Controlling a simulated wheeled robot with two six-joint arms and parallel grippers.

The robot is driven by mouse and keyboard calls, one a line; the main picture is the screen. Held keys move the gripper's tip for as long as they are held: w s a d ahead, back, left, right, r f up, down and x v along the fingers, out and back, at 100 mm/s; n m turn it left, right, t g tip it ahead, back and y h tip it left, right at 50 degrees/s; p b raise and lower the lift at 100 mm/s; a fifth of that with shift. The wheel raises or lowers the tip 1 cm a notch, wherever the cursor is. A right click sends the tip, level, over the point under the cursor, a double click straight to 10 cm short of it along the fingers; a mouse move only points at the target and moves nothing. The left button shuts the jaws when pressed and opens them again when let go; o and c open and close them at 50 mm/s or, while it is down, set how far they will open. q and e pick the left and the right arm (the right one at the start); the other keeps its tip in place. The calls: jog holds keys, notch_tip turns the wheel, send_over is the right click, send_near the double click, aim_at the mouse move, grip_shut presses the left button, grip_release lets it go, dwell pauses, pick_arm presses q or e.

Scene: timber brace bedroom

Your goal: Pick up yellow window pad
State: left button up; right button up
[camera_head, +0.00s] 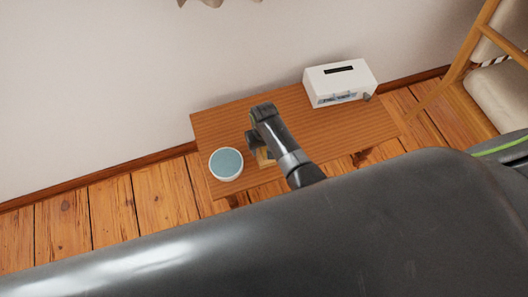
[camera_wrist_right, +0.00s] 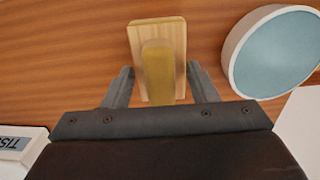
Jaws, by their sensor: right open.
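The yellow window pad (camera_wrist_right: 158,65) lies on the wooden table in the right wrist view. It has a light wooden rectangular base with a rounded yellow part on top. In the head view only a small piece of the pad (camera_head: 265,160) shows; my right arm hides the rest. My right gripper (camera_wrist_right: 160,72) is open, with one finger on each side of the pad's near half. In the head view the right gripper (camera_head: 252,142) is over the table's left part. My left gripper is not in view.
A round white bowl with a blue-grey inside (camera_head: 226,163) stands close to the pad on the wooden table (camera_head: 335,130). A white tissue box (camera_head: 340,82) is at the back right of the table. A wooden chair (camera_head: 462,85) stands further right. The wall is behind.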

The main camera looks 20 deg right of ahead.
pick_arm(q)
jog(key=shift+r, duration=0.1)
pick_arm(e)
jog(key=shift+f, duration=0.1)
jog(key=c, duration=1.1)
